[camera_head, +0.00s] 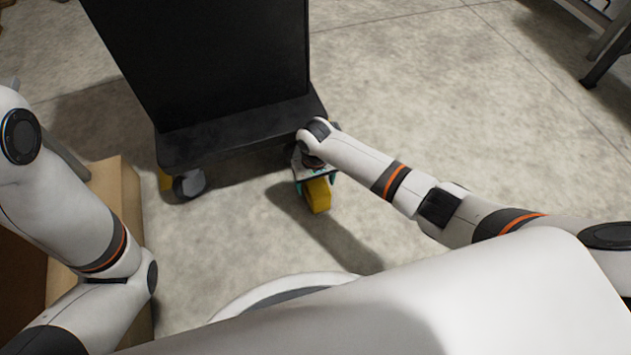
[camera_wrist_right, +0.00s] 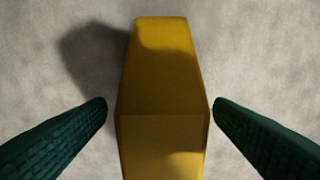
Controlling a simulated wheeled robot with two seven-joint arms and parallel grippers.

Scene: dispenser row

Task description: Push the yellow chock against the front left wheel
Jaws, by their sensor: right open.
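A yellow chock (camera_head: 319,196) lies on the floor by the near right corner of a black cart (camera_head: 235,134). My right gripper (camera_head: 316,181) is over it, pointing down. In the right wrist view the chock (camera_wrist_right: 160,75) lies between the two green fingers of the open gripper (camera_wrist_right: 161,104); a narrow gap may remain at each fingertip, and contact is unclear. My right wrist and hand hide the wheel at the near right corner. My left gripper is out of view.
A cardboard box (camera_head: 122,200) stands at the left, beside my left arm. The concrete floor (camera_head: 450,110) to the right of the cart is clear. Dark metal legs (camera_head: 606,62) stand at the far right.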

